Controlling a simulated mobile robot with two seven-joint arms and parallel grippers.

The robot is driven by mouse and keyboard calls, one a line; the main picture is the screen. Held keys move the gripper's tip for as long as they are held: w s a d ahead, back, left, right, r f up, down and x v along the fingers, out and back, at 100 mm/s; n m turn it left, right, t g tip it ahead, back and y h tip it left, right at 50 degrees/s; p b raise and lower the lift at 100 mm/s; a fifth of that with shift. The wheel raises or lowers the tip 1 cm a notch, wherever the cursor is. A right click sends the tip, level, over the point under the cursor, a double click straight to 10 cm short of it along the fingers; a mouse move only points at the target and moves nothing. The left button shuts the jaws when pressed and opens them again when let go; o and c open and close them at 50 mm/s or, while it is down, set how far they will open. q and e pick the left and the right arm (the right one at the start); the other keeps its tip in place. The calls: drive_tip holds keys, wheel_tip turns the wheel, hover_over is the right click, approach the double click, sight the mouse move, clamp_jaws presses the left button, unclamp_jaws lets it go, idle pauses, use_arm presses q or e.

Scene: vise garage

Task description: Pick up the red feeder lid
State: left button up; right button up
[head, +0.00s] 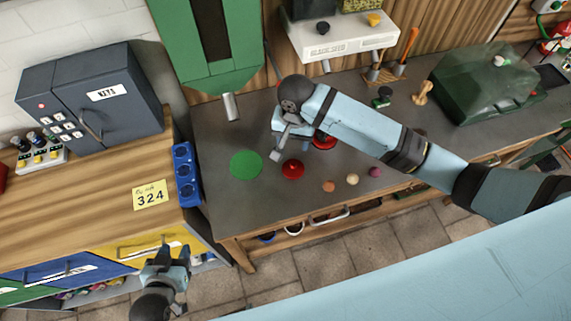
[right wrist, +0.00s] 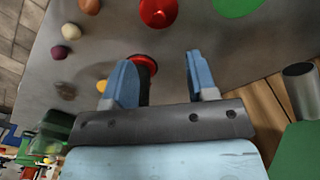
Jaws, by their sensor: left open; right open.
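A round red lid with a raised knob (head: 293,170) lies on the grey workbench; it also shows at the top of the right wrist view (right wrist: 158,12). A second round red piece (head: 324,143) is partly hidden by my right arm; in the right wrist view it shows partly behind a finger (right wrist: 147,63). My right gripper (head: 279,147) is open and empty, just behind the knobbed lid and apart from it. Its two fingers show in the right wrist view (right wrist: 158,60). My left gripper (head: 170,268) is open and empty, low in front of the drawers.
A flat green disc (head: 246,164) lies left of the knobbed lid. Several small balls, including a cream one (head: 352,179), lie to its right. A white seed feeder (head: 345,45) hangs at the back. A blue socket strip (head: 186,172) borders the bench at left.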

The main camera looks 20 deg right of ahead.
hover_over(294, 164)
wheel_tip(294, 164, down, 7)
drive_tip(key=shift+s+a+f+p, duration=0.1)
drive_tip(key=shift+s+f+p, duration=0.1)
drive_tip(key=shift+p, duration=0.15)
drive_tip(key=shift+w+f, duration=0.1)
drive_tip(key=shift+f, duration=0.8)
wheel_tip(294, 164, down, 4)
drive_tip(key=shift+w+r+p, duration=0.15)
drive_tip(key=shift+r+p, duration=0.05)
drive_tip(key=shift+p, duration=0.35)
drive_tip(key=shift+f, duration=0.4)
use_arm(q)
drive_tip(key=shift+w+d+r, duration=0.1)
drive_tip(key=shift+r, duration=0.6)
use_arm(e)
clamp_jaws()
